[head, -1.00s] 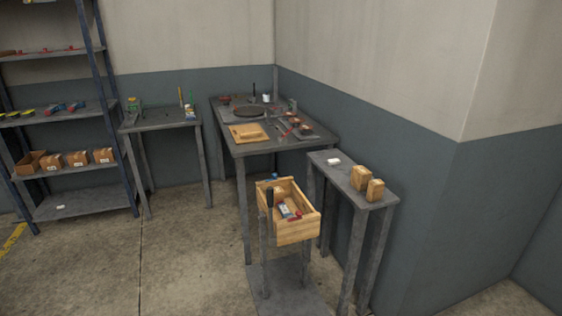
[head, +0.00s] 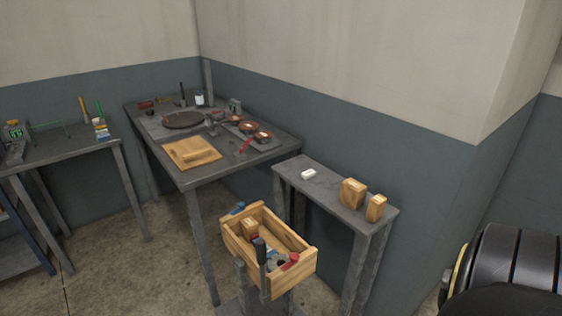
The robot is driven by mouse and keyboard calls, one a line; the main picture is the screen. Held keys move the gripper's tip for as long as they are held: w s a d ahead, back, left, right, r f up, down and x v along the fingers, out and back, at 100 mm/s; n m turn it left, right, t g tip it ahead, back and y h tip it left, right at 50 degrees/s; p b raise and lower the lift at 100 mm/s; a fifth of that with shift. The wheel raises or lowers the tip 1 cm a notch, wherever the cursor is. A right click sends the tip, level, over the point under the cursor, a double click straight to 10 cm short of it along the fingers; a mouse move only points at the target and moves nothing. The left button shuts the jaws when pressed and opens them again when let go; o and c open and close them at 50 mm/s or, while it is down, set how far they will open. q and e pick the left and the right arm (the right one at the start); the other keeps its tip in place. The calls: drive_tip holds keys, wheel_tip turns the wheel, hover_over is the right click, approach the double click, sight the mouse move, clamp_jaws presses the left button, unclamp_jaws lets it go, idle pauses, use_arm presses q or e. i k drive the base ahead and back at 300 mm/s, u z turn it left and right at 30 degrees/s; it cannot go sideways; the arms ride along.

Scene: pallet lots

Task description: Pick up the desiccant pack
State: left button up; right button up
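A small white item (head: 308,174), which looks like the desiccant pack, lies on the left part of a narrow grey side table (head: 330,190). It is too small to read any marking. Nothing touches it. Neither of my grippers is in view. A dark rounded part at the lower right edge looks like a link of my own arm, with its gripper out of the picture.
Two wooden blocks (head: 352,193) stand on the side table's right part. A wooden crate (head: 295,282) with tools stands in front, left of that table. A larger workbench (head: 225,170) with pans and a board stands behind. Walls close off the back and right.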

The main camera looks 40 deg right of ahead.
sight(310, 173)
drive_tip(key=i, duration=2.95)
drive_tip(key=z, duration=3.2)
drive_tip(key=i, duration=0.5)
drive_tip(key=z, duration=0.05)
